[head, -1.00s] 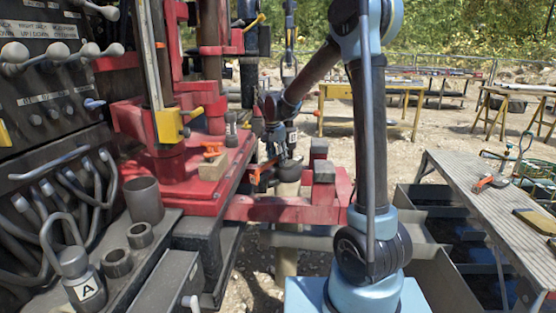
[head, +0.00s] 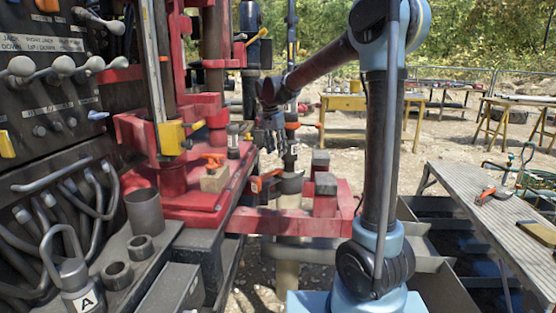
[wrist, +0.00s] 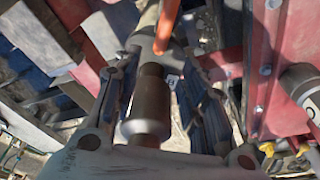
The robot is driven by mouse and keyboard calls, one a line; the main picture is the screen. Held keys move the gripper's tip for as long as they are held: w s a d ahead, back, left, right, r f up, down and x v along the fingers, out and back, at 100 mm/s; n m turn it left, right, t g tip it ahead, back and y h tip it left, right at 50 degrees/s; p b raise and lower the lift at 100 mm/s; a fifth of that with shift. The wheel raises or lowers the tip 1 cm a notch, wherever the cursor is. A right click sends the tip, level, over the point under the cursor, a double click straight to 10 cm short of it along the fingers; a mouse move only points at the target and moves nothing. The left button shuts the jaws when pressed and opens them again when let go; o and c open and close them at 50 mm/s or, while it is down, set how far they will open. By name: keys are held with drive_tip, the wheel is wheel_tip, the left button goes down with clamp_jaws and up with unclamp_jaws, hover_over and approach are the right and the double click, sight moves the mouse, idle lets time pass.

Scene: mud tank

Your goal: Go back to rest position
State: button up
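My gripper (head: 270,143) hangs on the left of my arm in the head view, over the far end of the red rig base. It is beside a dark vertical tool or pipe (head: 290,161) with a small white label. In the wrist view my gripper's fingers (wrist: 160,85) are spread wide. Nothing appears clamped, though contact cannot be judged exactly.
The red rig (head: 178,190) and lever panel (head: 45,75) stand at left. An orange-handled clamp (head: 265,181) is below my gripper. A lifting tool marked A (head: 72,275) is front left. A metal table (head: 465,190) with tools is at right. Yellow trestle tables stand behind on open gravel.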

drive_tip(key=shift+v, duration=0.75)
drive_tip(key=shift+d, duration=0.1)
drive_tip(key=s+d+f+n, duration=0.2)
drive_tip(key=s+d+n, duration=0.1)
drive_tip(key=s+d, duration=1.4)
drive_tip(key=s+d+f+n, duration=0.2)
drive_tip(key=s+d+f, duration=0.2)
drive_tip(key=s+f, duration=0.3)
drive_tip(key=s+d+f+n+y, duration=0.1)
drive_tip(key=s+d+f+n, duration=0.1)
drive_tip(key=s+d+f, duration=0.2)
drive_tip(key=s+f, duration=0.3)
drive_tip(key=s, duration=0.4)
drive_tip(key=shift+d+f, duration=0.25)
drive_tip(key=shift+d, duration=0.1)
